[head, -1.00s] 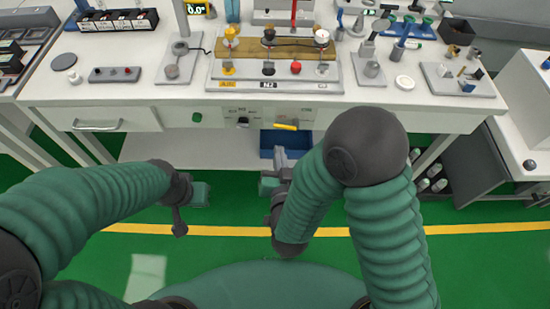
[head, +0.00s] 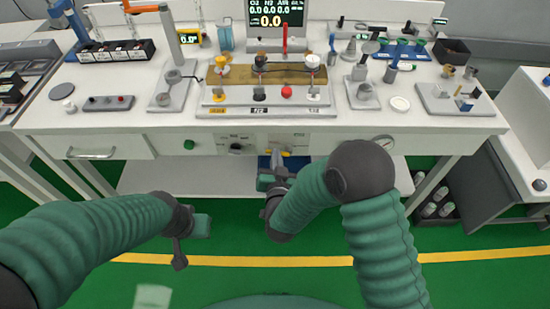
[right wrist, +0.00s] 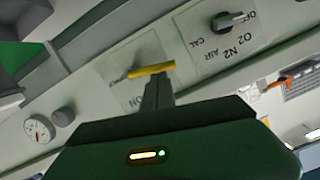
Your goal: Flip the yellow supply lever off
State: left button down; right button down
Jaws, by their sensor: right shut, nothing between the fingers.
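The yellow supply lever (head: 286,152) is on the front panel of the white bench, right of a dark selector knob. In the right wrist view the yellow lever (right wrist: 152,71) lies nearly level in the picture, its left end at a small metal fitting. My right gripper (head: 280,160) is shut and empty, directly in front of the lever. In the right wrist view its fingertips (right wrist: 158,82) overlap the lever's lower edge; I cannot tell whether they touch. My left gripper (head: 200,226) hangs low over the floor, away from the panel; its fingers are not clear.
The selector knob (head: 236,147) sits left of the lever, and a round gauge (head: 383,142) to its right. A blue bin (head: 264,162) is below the panel, partly behind my right gripper. The bench top (head: 140,118) carries several instruments. Green floor lies open in front.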

pick_arm(q)
jog(key=shift+a, duration=0.3)
pick_arm(e)
jog(key=shift+a+f+n+h, duration=0.3)
jog(key=shift+a+f+n, duration=0.4)
jog(key=shift+n, duration=0.2)
pick_arm(q)
jog(key=shift+r, duration=0.1)
